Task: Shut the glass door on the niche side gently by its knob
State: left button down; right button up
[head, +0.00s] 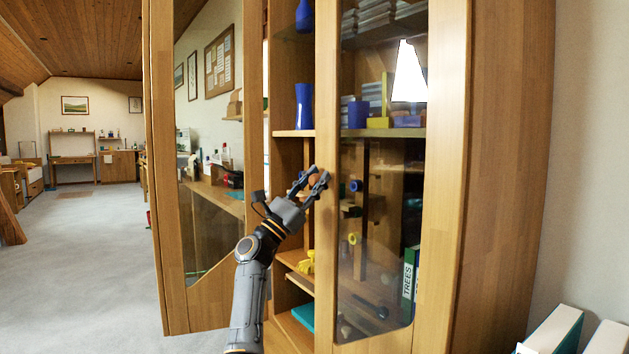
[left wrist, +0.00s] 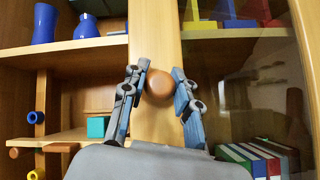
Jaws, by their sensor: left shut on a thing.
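The cabinet has two wood-framed glass doors. The right glass door (head: 378,235) stands across the right half of the cabinet; I cannot tell whether it is fully shut. Its round brown wooden knob (left wrist: 158,83) sits on the door's left stile in the left wrist view. My left gripper (head: 318,176) reaches that stile from the lower left in the head view, where its fingers largely hide the knob. In the left wrist view the two fingers (left wrist: 158,92) close around the knob from both sides. The left glass door (head: 212,165) stands swung open. My right gripper is not in view.
Open shelves between the doors hold a blue vase (head: 304,106) and a teal box (head: 303,316). Behind the right glass are blocks and a green binder (head: 410,278). Binders (head: 556,330) stand at the lower right. Carpet (head: 95,250) at the left is clear.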

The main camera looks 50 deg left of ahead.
pick_arm(q)
jog(key=c, duration=1)
grip_release()
jog(key=shift+w+a, duration=0.15)
jog(key=shift+c, duration=0.2)
jog(key=shift+o, duration=0.3)
jog(key=shift+w+d, duration=0.2)
jog(key=shift+f, duration=0.1)
jog(key=v, duration=1.2)
jog(key=shift+s, duration=0.1)
